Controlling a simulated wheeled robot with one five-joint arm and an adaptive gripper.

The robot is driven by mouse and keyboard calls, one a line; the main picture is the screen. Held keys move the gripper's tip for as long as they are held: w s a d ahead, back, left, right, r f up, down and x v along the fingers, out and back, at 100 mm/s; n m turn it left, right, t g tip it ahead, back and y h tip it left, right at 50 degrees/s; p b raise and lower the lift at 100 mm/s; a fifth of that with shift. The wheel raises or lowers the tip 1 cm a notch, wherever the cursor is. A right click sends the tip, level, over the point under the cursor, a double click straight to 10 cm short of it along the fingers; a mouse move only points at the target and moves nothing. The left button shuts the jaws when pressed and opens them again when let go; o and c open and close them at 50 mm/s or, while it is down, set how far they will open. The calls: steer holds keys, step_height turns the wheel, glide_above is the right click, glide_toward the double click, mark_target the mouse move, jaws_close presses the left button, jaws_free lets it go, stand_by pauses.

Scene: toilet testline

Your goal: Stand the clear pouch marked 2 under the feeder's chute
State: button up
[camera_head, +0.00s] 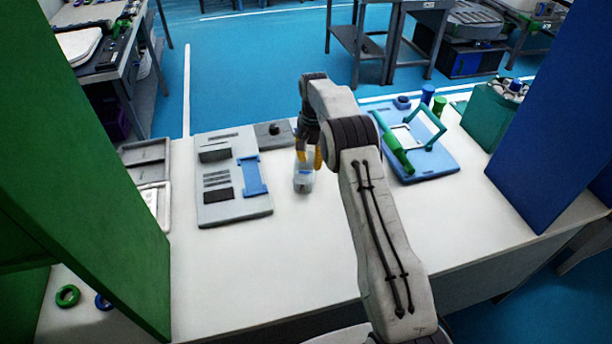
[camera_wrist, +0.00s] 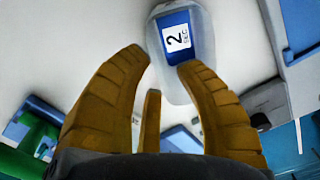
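The clear pouch marked 2 (camera_head: 303,182) stands on the white table in the head view, just below my gripper. In the wrist view the pouch (camera_wrist: 202,22) shows a blue label with a white "2 SEC" patch, and the right finger covers part of its lower end. My gripper (camera_head: 309,157) points down at the pouch, with its yellow fingers at the pouch's top. In the wrist view my gripper (camera_wrist: 165,58) has its fingertips apart, with the pouch beyond them and toward the right finger. Contact cannot be told. I cannot make out which thing is the feeder's chute.
A grey panel with a blue bracket (camera_head: 230,201) lies left of the pouch. A blue tray with a green-handled frame (camera_head: 438,166) lies to the right. A teal box (camera_head: 484,117) stands at the far right. Green (camera_head: 85,180) and blue (camera_head: 550,130) walls flank the table.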

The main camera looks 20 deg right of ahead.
mark_target(313, 169)
steer(key=shift+f+p, duration=0.45)
steer(key=shift+f, duration=1.8)
jaws_close()
